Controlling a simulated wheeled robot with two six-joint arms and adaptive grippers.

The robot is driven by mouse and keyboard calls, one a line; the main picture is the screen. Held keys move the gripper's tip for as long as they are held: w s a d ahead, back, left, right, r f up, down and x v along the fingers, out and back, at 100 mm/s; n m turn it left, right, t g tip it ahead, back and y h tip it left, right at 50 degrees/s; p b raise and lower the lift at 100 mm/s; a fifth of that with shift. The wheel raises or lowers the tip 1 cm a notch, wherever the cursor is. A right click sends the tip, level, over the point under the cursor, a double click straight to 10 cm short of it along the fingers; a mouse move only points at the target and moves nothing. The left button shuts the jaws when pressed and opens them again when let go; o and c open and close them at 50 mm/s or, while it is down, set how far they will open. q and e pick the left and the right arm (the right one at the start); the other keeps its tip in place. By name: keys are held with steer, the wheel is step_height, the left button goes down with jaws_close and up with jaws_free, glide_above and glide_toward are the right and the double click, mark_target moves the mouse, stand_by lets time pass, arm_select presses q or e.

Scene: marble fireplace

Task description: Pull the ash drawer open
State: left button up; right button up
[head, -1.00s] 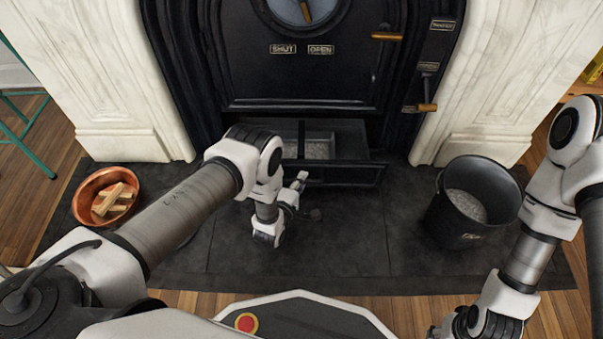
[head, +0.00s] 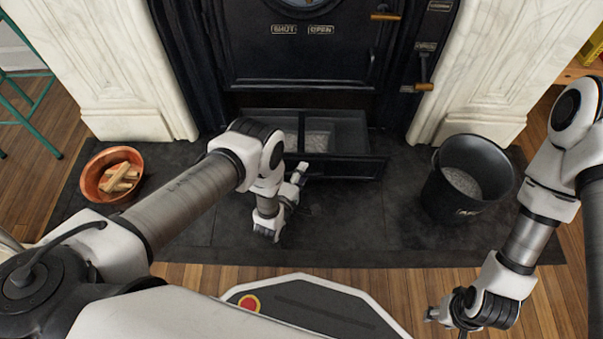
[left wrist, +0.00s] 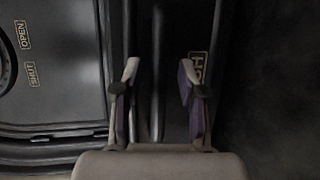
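The ash drawer (head: 345,167) stands out from under the black stove front, its tray with grey ash showing behind the front panel. My left gripper (head: 300,175) is at the drawer's front, left of its middle. In the left wrist view, the two fingers of my left gripper (left wrist: 158,92) are apart, on either side of a dark bar (left wrist: 157,60) at the drawer's front; a gap shows on both sides. A small label (left wrist: 197,68) lies beside it. My right gripper (head: 440,314) is low at the right, away from the drawer; its fingers are too small to read.
A black bucket (head: 436,195) of ash stands on the dark hearth slab at the right. A copper bowl (head: 92,185) with wood pieces is at the left. White marble pillars flank the stove. The hearth before the drawer is clear.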

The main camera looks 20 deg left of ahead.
arm_select(q)
steer(key=shift+s, duration=0.1)
steer(key=v, duration=1.1)
steer(key=shift+s, duration=0.4)
